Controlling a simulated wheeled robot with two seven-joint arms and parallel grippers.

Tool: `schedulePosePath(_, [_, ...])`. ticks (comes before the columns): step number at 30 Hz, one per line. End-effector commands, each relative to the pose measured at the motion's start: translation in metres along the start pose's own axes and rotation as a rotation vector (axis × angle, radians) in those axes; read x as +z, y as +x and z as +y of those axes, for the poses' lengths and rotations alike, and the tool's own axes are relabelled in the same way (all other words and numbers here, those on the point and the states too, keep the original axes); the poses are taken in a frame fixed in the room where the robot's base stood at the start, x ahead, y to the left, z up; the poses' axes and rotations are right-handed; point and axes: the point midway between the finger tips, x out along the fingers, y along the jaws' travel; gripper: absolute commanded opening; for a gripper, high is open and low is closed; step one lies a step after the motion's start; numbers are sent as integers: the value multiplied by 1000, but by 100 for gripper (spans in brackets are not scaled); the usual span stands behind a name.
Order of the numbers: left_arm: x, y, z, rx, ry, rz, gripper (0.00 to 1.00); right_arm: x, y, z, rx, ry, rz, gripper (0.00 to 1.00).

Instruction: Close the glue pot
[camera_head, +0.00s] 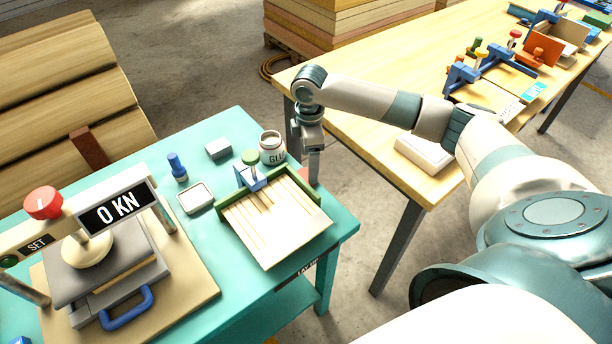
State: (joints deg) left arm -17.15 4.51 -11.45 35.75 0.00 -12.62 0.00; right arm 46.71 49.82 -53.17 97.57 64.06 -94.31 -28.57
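The glue pot (272,151) is a small pale jar with a dark "GLU" label, the rest of which is cut off from sight. It stands upright near the back right edge of the teal table. Its round top shows a pale rim, and I cannot make out a separate lid. My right gripper (314,178) points down just to the right of the pot, apart from it in the picture. Its fingers overlap from this angle, so their opening is unclear; nothing shows in them. My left gripper is not in view.
The teal table (345,222) holds a wooden slatted tray (272,262) with a blue-green clamp, a grey block (218,149), a shallow dish (196,198), a blue-handled tool (178,166) and a press (100,260). A wooden bench (400,60) stands behind my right arm.

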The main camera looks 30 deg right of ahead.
Motion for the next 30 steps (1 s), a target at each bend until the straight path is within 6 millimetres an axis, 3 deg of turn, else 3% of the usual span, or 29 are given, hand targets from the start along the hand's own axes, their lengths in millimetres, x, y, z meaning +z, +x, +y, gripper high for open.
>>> schedulePosePath(8, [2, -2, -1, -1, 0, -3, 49, 0, 2, 0, -1, 0, -1, 74])
schedulePosePath(21, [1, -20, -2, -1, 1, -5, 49, -4, 48, 3, 0, -1, 0, 74])
schedulePosePath(30, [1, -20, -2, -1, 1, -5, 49, -3, 52, 3, 1, -1, -1, 74])
